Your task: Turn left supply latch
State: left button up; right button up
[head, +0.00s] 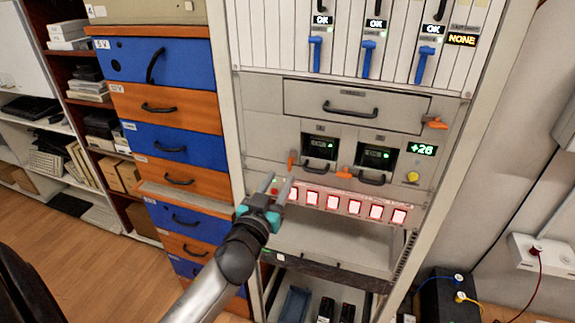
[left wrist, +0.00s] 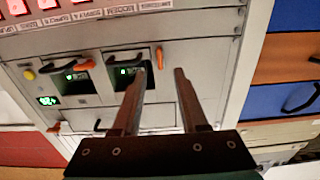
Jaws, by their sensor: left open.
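The left supply latch (head: 291,160) is a small orange lever, roughly upright, beside the left supply module (head: 319,146) on the rack. In the left wrist view, which shows the rack turned over, the latch (left wrist: 159,57) lies just beyond the space between my fingertips. My left gripper (head: 282,187) is open and empty, its two fingers pointing at the panel just below the latch in the head view. The fingers also show in the left wrist view (left wrist: 160,72). I see no contact with the latch. My right gripper is not in view.
The right supply module (head: 376,155) has its own orange latch (head: 344,173), lying sideways. Another orange latch (head: 434,123) is beside the drawer (head: 350,105). Lit red-white switches (head: 353,206) run below. Blue and orange drawers (head: 165,105) stand left of the rack.

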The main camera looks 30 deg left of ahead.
aim_at(289, 166)
pick_arm(q)
jog(key=shift+x, duration=3.1)
grip_shut()
